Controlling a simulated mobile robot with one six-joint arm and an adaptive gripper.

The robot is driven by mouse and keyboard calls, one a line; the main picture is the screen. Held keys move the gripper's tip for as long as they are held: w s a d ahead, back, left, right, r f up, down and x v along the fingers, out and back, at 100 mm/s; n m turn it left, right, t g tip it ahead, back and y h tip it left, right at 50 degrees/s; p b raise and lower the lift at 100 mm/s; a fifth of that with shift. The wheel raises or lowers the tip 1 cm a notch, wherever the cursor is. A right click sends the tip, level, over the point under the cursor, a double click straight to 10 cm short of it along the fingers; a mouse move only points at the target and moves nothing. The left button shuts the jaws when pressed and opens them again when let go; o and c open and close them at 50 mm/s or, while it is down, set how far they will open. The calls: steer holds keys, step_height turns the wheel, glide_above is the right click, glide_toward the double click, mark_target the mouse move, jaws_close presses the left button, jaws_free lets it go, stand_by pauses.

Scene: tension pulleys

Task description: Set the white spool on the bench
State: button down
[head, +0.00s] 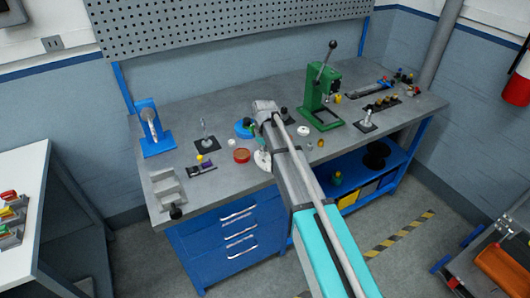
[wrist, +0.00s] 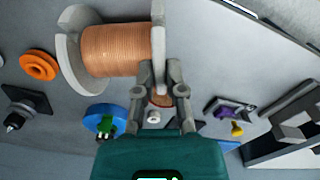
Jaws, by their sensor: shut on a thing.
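The white spool (wrist: 72,50) is wound with copper-coloured wire and lies sideways across the top of the wrist view. My gripper (wrist: 162,92) is shut on the rim of its right-hand flange. In the head view the spool (head: 262,160) shows only as a pale round edge below my gripper (head: 263,148), near the bench's front edge. My arm hides much of it. The grey bench top (head: 215,180) lies beneath. I cannot tell whether the spool touches the bench.
A red round dish (head: 241,155) and a blue disc (head: 243,129) are left of the spool. A green press (head: 319,98) stands to the right. A blue stand (head: 153,130) and a grey stepped holder (head: 167,188) are at the left. Small parts lie around.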

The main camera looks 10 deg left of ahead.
steer(key=shift+f, duration=0.15)
steer(key=c, duration=0.7)
jaws_free()
steer(key=shift+r, duration=0.2)
step_height(320, 180, up, 12)
steer(key=p, duration=1.2)
steer(key=s+d+m, duration=0.3)
steer(key=s+d, duration=0.4)
steer(key=d, duration=0.1)
steer(key=s+d+m, duration=0.4)
steer(key=s+d, duration=0.4)
steer(key=d, duration=0.1)
steer(key=s+d+m, duration=0.4)
steer(key=s+d, duration=0.3)
steer(key=d, duration=0.1)
steer(key=shift+s+d, duration=0.2)
steer(key=shift+s, duration=0.1)
